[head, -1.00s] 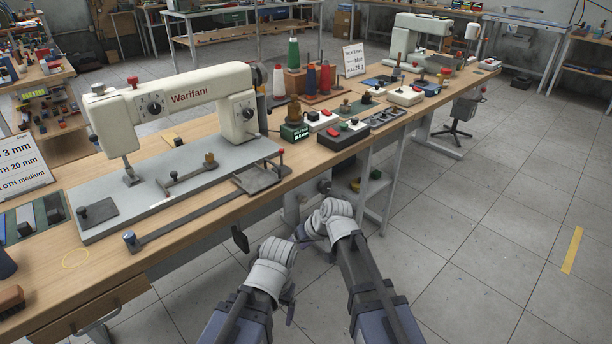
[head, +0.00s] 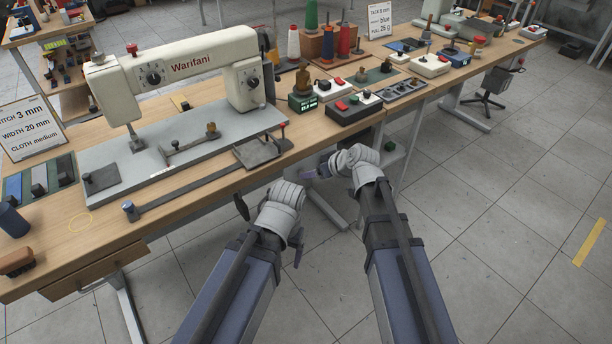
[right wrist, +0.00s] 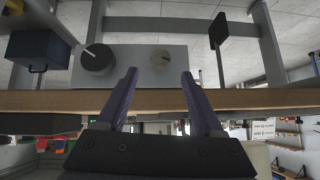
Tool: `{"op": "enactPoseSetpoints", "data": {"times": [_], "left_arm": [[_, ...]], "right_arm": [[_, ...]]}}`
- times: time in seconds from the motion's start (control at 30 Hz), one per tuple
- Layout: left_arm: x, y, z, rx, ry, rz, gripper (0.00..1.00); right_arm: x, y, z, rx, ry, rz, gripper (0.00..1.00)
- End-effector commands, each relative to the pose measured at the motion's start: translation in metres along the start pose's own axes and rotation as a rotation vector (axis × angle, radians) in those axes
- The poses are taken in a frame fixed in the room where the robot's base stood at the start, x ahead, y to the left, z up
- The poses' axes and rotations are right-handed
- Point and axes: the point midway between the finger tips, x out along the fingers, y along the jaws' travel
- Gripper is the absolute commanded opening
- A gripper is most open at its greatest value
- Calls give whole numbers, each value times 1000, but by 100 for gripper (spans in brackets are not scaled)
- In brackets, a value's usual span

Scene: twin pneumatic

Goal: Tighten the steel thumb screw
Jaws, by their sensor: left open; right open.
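I cannot say for sure which part is the steel thumb screw. A grey metallic knob (head: 128,208) stands at the left end of the long flat bar near the table's front edge. A brass-coloured knob (head: 211,130) sits on a small guide on the sewing machine bed.
The cream sewing machine (head: 190,68) stands on the wooden table (head: 70,255).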

Motion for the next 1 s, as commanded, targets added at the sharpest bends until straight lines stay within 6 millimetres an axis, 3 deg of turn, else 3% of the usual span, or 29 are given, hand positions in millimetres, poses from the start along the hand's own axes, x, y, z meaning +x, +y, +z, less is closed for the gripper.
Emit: {"op": "enactPoseSetpoints", "data": {"times": [0.03, 0.3, 0.67, 1.0], "left_arm": [[10, 1, -1, 0, 0, 0, 88], [38, 4, -2, 0, 0, 0, 88], [41, 4, -2, 0, 0, 0, 88], [41, 4, -2, 0, 0, 0, 88]], "right_arm": [[12, 1, 2, -1, 0, -1, 69], [52, 1, 2, 0, -1, -1, 69], [58, 0, 0, 0, 0, 0, 69], [58, 0, 0, 0, 0, 0, 33]]}}
